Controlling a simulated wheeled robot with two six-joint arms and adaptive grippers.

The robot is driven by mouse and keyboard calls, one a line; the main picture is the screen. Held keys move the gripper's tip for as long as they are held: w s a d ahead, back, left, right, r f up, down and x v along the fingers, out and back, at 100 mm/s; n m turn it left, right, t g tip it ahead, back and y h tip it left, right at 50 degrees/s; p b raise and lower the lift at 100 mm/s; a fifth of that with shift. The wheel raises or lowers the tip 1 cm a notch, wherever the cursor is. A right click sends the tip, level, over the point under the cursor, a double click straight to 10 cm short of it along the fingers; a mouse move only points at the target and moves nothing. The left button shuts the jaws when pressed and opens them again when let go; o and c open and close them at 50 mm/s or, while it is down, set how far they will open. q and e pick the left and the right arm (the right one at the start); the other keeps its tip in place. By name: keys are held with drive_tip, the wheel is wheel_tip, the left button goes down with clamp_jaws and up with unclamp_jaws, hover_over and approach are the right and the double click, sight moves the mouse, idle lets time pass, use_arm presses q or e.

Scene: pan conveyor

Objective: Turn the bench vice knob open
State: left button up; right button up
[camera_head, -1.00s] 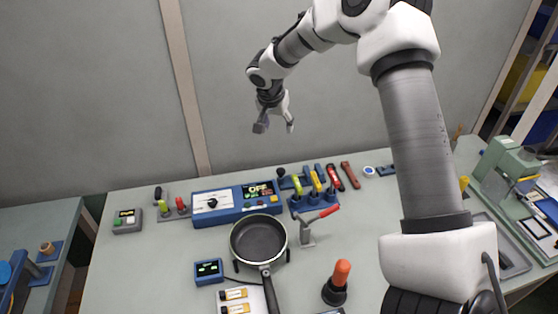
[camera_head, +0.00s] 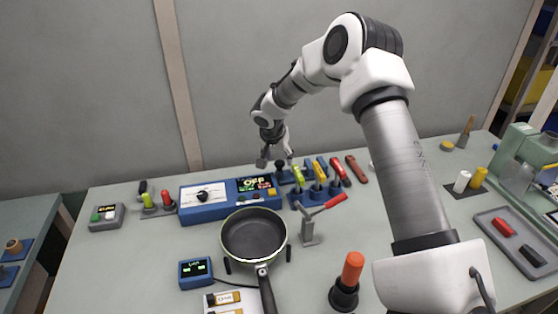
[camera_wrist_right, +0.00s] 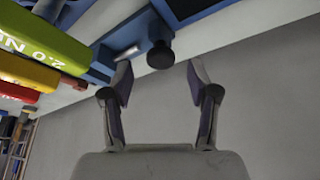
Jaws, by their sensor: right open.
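The bench vice (camera_head: 287,178) is a small blue fixture at the back of the table, left of the coloured-handled tools. Its dark round knob (camera_head: 280,165) shows just below my right gripper (camera_head: 272,159). In the right wrist view the knob (camera_wrist_right: 160,55) is black and sits on a short rod from the blue vice body (camera_wrist_right: 122,38). My right gripper (camera_wrist_right: 158,82) is open there, its fingertips on either side just short of the knob. No contact with the knob shows. My left gripper is in neither view.
A blue control box (camera_head: 225,198) with a display stands left of the vice. Yellow, green and red tools (camera_head: 318,172) stand close on its right. A black pan (camera_head: 254,235) and a grey stand with a red handle (camera_head: 310,229) are in front. The wall (camera_head: 230,80) rises behind.

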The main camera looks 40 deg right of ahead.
drive_tip(key=shift+x, duration=1.1)
drive_tip(key=shift+c, duration=0.7)
clamp_jaws()
